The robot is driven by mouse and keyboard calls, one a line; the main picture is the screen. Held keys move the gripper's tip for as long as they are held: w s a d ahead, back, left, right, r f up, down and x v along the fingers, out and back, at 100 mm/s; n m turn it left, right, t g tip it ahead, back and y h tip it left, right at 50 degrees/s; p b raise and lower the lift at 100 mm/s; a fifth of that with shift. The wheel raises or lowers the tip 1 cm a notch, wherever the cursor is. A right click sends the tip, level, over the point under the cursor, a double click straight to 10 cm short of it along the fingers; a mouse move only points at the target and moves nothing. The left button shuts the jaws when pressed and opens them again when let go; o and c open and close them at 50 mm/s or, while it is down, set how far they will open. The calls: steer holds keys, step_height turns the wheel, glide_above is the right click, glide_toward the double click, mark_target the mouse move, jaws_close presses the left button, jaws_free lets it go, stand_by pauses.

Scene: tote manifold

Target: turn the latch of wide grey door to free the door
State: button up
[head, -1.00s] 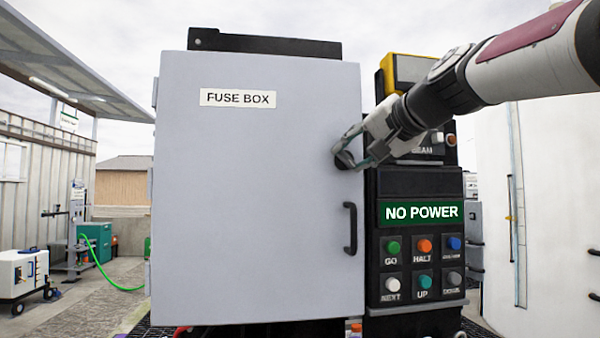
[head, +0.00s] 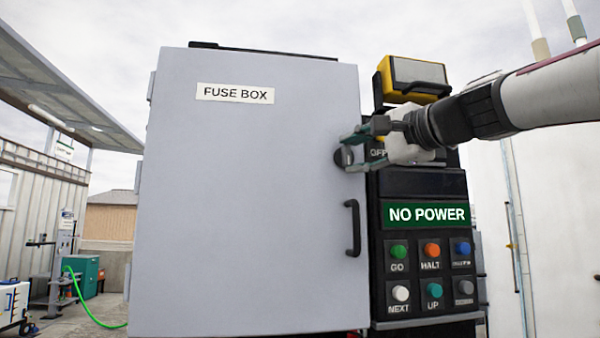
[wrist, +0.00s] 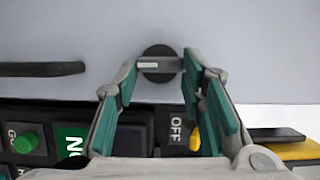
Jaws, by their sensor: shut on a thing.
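The wide grey door (head: 250,200) is labelled FUSE BOX and appears closed. Its latch (head: 342,157) is a dark round knob near the door's right edge, above the black handle. In the wrist view the latch (wrist: 158,52) shows a light grey bar across its dark disc, level in that picture. My gripper (head: 354,152) reaches in from the right, its green-padded fingers at the latch. In the wrist view my gripper (wrist: 160,70) has one finger at each end of the bar, shut on it. The fingers partly cover the latch in the head view.
A black pull handle (head: 352,228) stands out below the latch. Right of the door is a black control panel (head: 425,185) with a NO POWER sign and several coloured buttons. A yellow-and-black lamp-like box (head: 415,78) sits above it, near my arm.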

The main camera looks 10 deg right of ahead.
stand_by(0.4)
steer(key=o, duration=1.1)
steer(key=shift+o, duration=0.2)
steer(key=v, duration=1.2)
steer(key=shift+f, duration=0.1)
